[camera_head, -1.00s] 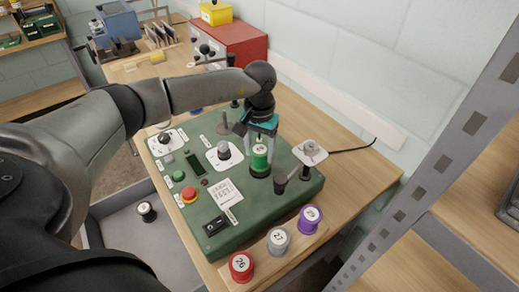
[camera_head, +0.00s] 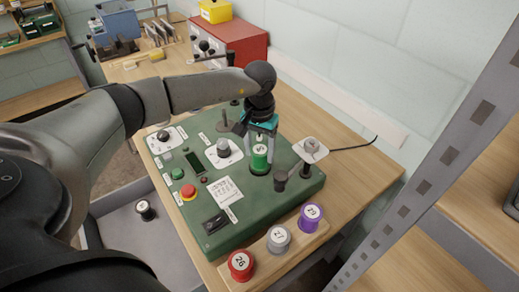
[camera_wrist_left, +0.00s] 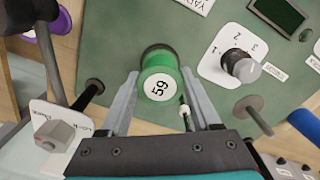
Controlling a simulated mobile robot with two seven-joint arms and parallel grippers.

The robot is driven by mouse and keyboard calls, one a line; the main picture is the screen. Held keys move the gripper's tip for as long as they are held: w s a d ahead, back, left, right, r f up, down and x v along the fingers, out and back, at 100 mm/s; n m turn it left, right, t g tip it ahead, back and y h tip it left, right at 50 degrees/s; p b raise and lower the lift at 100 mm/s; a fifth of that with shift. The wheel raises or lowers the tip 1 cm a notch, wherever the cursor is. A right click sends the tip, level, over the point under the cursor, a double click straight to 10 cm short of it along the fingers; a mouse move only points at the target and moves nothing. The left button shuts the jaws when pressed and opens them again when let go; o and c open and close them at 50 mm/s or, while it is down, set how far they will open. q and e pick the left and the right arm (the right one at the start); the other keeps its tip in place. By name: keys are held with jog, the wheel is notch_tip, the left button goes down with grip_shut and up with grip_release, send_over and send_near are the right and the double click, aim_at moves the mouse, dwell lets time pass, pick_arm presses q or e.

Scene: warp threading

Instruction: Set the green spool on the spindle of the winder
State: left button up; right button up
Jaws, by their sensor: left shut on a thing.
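The green spool (camera_head: 259,160), with a white "59" label on top, stands about upright over the green-topped winder (camera_head: 225,239). My left gripper (camera_head: 261,150) is shut on it from above, one finger on each side. In the left wrist view the spool (camera_wrist_left: 158,86) sits between the two fingers (camera_wrist_left: 160,78), with a dark round base showing behind its upper edge. The spindle is hidden by the spool, so I cannot tell how far down the spool sits on it. My right gripper is not in view.
A dark post (camera_head: 280,180) and a white-plated lever knob (camera_head: 310,146) stand close to the right of the spool. A dial (camera_head: 223,149) is to its left. Red (camera_head: 241,266), grey (camera_head: 278,240) and purple (camera_head: 311,216) spools stand on a wooden rack in front.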

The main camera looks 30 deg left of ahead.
pick_arm(q)
jog(key=shift+f, duration=0.2)
jog(key=o, duration=1.4)
jog(key=shift+o, duration=0.2)
jog(key=shift+r, duration=0.15)
notch_tip(320, 180, up, 15)
jog(key=shift+b, duration=0.35)
